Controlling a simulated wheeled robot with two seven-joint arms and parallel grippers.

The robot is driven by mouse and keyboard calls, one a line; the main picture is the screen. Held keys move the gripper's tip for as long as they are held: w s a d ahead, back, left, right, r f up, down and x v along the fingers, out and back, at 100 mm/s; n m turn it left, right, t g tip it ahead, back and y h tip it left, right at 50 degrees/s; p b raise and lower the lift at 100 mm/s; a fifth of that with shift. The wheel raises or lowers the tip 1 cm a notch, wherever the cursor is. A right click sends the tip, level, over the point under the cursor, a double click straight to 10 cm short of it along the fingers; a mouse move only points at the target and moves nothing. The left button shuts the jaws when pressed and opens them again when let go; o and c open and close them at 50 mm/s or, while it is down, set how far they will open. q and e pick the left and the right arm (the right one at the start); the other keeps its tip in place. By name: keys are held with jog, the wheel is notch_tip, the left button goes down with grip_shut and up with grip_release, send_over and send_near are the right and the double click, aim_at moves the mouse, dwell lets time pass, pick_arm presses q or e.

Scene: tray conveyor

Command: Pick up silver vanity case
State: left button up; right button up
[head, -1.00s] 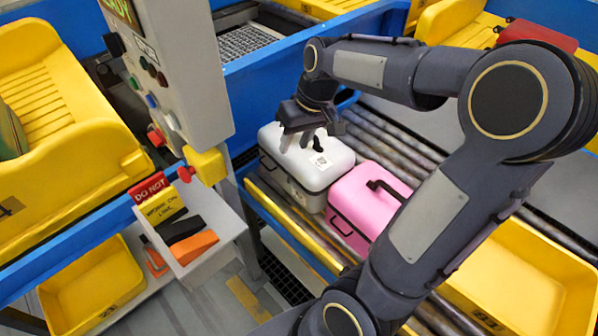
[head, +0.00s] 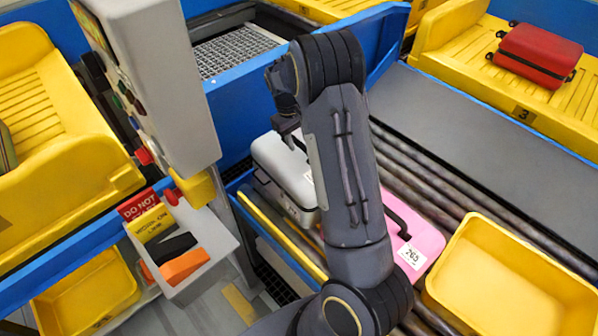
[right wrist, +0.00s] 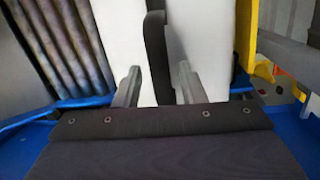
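The silver vanity case (head: 285,168) lies on the roller conveyor, left of the pink case; my right arm hides its right part in the head view. My right gripper (head: 291,138) is at the top of the silver case, its fingertips mostly hidden there. In the right wrist view, the gripper (right wrist: 158,85) is open, with its two fingers on either side of the black handle (right wrist: 155,45). Gaps show between the handle and the fingers. The pale case surface (right wrist: 205,40) fills the area behind them. My left gripper is not in view.
A pink case (head: 425,243) lies beside the silver one, partly behind my arm. A yellow bin (head: 510,275) stands at the right. A control box (head: 165,80) stands to the left, and a red case (head: 538,55) lies in a yellow tray at the back.

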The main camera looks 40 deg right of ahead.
aim_at(299, 142)
jog(key=shift+s+d+f, duration=0.15)
jog(key=shift+f, duration=1.1)
jog(key=shift+f, duration=0.25)
grip_shut()
dwell(0.6)
jog(key=shift+r, duration=0.15)
